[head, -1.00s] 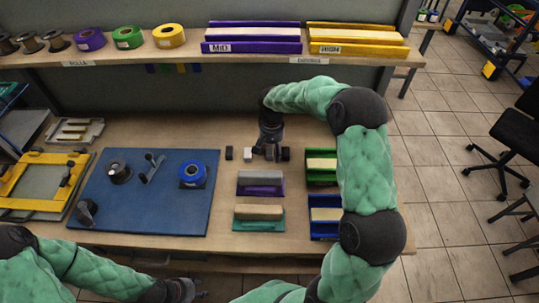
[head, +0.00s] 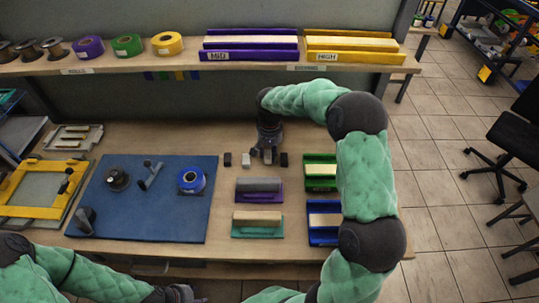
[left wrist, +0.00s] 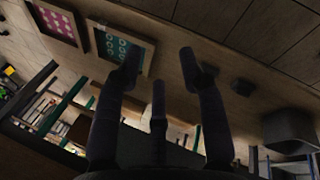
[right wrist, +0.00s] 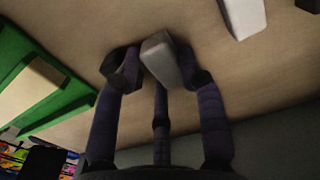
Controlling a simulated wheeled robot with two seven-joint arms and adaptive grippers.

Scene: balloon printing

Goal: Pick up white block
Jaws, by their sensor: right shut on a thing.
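My right gripper (head: 268,156) is low over the table behind the two sponge-like blocks. In the right wrist view its fingers (right wrist: 160,72) are shut on a greyish-white block (right wrist: 162,60). In the head view that block is largely hidden by the fingers. Another white block (head: 246,160) lies on the table just left of the gripper; it also shows in the right wrist view (right wrist: 243,14). My left gripper (head: 182,293) is at the bottom edge, away from the blocks. In the left wrist view its fingers (left wrist: 160,68) are spread and empty.
A dark block (head: 227,159) lies farther left, and another dark block (head: 284,159) is close right of the right gripper. Green (head: 319,185) and blue (head: 324,236) trays stand to the right. A blue board (head: 140,215) lies left. The shelf (head: 120,68) runs behind.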

